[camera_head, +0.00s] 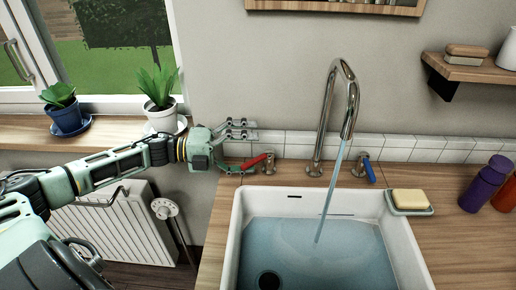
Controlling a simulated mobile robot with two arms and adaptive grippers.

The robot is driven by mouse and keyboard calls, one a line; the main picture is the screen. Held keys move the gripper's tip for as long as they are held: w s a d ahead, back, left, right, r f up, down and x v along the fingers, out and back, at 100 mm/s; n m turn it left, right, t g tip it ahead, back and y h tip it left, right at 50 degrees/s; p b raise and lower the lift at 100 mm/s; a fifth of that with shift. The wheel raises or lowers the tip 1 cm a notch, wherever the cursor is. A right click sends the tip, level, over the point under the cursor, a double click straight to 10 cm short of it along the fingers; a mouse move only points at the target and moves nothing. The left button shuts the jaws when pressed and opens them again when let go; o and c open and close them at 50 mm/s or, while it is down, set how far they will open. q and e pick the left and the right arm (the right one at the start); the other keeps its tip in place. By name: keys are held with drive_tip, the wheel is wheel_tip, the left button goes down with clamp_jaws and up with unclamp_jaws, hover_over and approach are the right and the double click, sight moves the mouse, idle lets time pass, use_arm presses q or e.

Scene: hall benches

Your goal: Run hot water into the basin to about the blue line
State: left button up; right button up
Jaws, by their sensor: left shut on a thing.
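The white basin (228,250) holds bluish water (345,255), and a stream runs into it from the tall chrome spout (327,110). A short dark line shows at the water's edge on the back wall; I cannot tell whether it is the blue line. The red tap handle (254,161) is left of the spout, the blue tap handle (369,171) right of it. My left gripper (246,149) reaches in from the left, its lower finger against the red handle, shut on it. My right gripper is out of view.
A soap bar (409,199) on a dish sits right of the basin, near purple (484,184) and red (508,194) bottles. Potted plants (160,108) stand on the left sill above a radiator (115,235). A wooden shelf (480,72) juts out upper right.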

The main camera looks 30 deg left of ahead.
use_arm(q)
drive_tip(key=shift+s+a+r, duration=0.1)
drive_tip(key=shift+a+r, duration=0.2)
drive_tip(key=shift+r, duration=0.3)
drive_tip(key=shift+s+a+r, duration=0.1)
drive_tip(key=shift+a+r, duration=0.2)
drive_tip(key=shift+r, duration=0.3)
drive_tip(key=shift+w+a+p+v, duration=0.15)
drive_tip(key=shift+p+v, duration=0.3)
drive_tip(key=shift+v, duration=0.55)
drive_tip(key=shift+w+a+p+v, duration=0.15)
drive_tip(key=shift+p+v, duration=0.3)
drive_tip(key=shift+v, duration=0.55)
drive_tip(key=shift+c, duration=0.9)
drive_tip(key=s, duration=0.1)
drive_tip(key=s+a, duration=0.1)
drive_tip(key=shift+s+a+r+p, duration=0.25)
drive_tip(key=shift+s+p, duration=0.05)
drive_tip(key=shift+s, duration=0.05)
drive_tip(key=c, duration=0.8)
drive_tip(key=shift+w+f, duration=0.25)
drive_tip(key=shift+f, duration=0.2)
